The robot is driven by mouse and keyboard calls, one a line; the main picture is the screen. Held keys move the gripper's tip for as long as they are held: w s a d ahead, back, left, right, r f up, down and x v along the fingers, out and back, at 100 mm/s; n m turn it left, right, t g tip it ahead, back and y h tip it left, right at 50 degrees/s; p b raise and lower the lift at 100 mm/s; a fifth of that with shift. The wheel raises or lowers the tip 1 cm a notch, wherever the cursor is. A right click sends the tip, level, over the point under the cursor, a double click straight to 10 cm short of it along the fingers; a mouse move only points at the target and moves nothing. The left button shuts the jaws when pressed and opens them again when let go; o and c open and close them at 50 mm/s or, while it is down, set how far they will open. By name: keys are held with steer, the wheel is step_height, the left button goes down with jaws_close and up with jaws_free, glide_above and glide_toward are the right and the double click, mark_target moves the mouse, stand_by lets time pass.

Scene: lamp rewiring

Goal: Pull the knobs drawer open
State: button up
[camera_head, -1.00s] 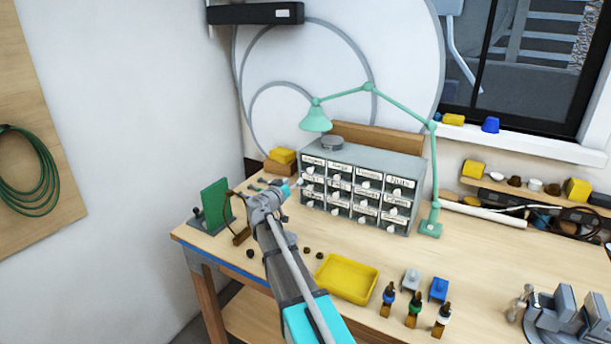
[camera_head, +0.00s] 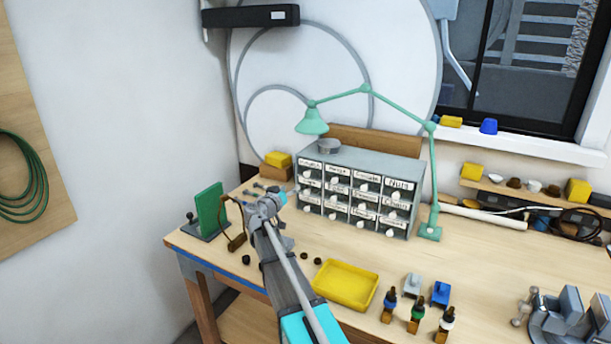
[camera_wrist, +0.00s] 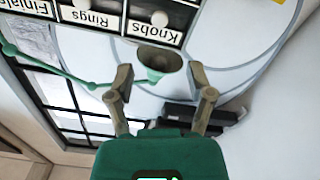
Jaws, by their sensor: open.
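The knobs drawer (camera_head: 309,174) is at the top left of the grey drawer cabinet (camera_head: 369,160), with a white label and a pale round knob. It looks shut. In the wrist view, turned upside down, the "Knobs" label (camera_wrist: 153,30) and the drawer's knob (camera_wrist: 160,18) are at the top edge. My gripper (camera_wrist: 163,92) is open and empty, its two fingers spread below the label in that picture and apart from the knob. In the head view my gripper (camera_head: 282,196) is just left of the cabinet's front; its fingertips are hard to make out.
The green lamp's shade (camera_head: 312,122) hangs by the cabinet's top left and shows between my fingers in the wrist view (camera_wrist: 160,62). A yellow tray (camera_head: 346,285) and small bottles stand in front. A green board (camera_head: 212,208) stands at the left.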

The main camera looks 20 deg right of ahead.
mark_target(306, 174)
steer(key=x, duration=1.2)
steer(key=shift+w+d, duration=0.25)
steer(key=shift+d, duration=0.05)
jaws_close()
